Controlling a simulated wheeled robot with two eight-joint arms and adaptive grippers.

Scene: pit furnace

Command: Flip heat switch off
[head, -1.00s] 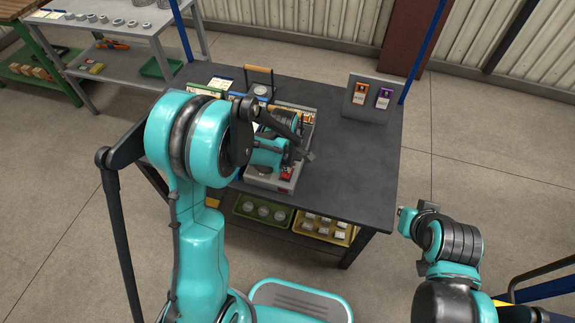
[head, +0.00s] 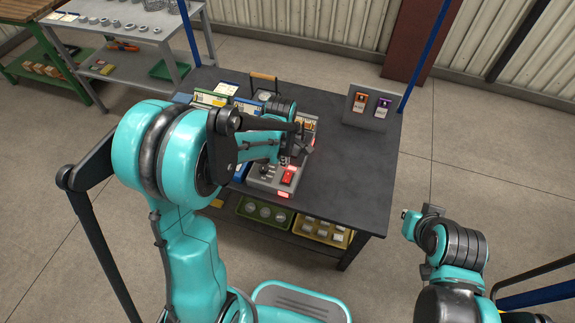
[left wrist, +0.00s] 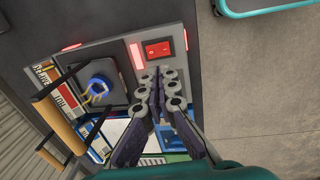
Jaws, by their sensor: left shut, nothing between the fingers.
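The furnace unit (head: 262,183) is a grey box on the dark workbench. Its red rocker switch (head: 289,174) sits on the near right of the top; it also shows in the left wrist view (left wrist: 158,49). I cannot tell which way the rocker is tipped. Red strips beside it glow in the left wrist view (left wrist: 136,56). My left gripper (left wrist: 160,76) is shut and empty, its fingertips near the switch. In the head view it is above the box, beyond the switch (head: 304,143).
A grey stand (head: 369,107) with orange and purple packs is at the back right. The bench's right side is clear.

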